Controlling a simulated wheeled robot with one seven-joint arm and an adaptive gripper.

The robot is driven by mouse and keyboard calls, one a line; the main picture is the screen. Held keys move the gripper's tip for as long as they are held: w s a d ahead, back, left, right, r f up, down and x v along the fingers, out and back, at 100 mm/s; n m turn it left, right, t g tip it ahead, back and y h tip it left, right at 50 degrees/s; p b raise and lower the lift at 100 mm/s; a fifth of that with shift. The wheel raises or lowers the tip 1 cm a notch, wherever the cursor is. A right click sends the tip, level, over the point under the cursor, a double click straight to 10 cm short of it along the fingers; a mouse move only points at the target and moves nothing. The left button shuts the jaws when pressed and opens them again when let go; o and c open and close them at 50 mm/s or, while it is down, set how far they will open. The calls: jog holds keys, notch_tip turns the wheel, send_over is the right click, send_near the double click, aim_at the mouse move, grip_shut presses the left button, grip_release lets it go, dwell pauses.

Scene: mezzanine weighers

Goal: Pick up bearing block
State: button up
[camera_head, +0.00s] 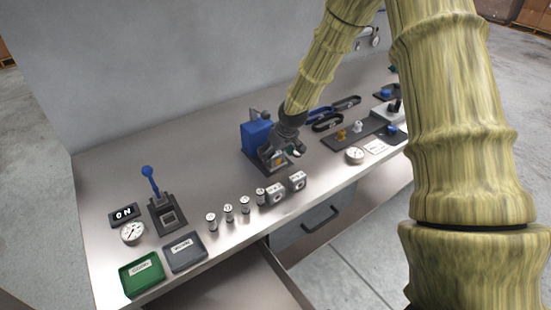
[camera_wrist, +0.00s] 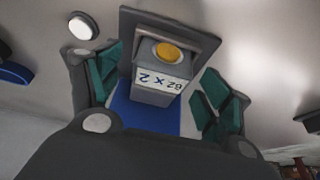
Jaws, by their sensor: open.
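A grey bearing block (camera_wrist: 152,90) with an orange round insert in its face and a white label sits at a dark plate (camera_wrist: 192,36), in front of the blue press (camera_head: 257,136). My gripper (camera_head: 279,157) is down at the press, its fingers partly hiding the block in the head view. In the wrist view my gripper (camera_wrist: 162,88) is open, with green pads on either side of the block; gaps show between pads and block. Two similar grey blocks with round holes, one left (camera_head: 275,195) and one right (camera_head: 297,181), stand near the bench's front edge.
Several small labelled cylinders (camera_head: 228,212) line up left of the two front blocks. A green tray (camera_head: 142,290) and a grey tray (camera_head: 186,265) lie at front left, near a blue-knobbed lever device (camera_head: 153,180). Black and blue belts (camera_head: 328,121) lie right of the press.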

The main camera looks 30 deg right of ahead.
jog(key=shift+c, duration=0.2)
jog(key=c, duration=1.3)
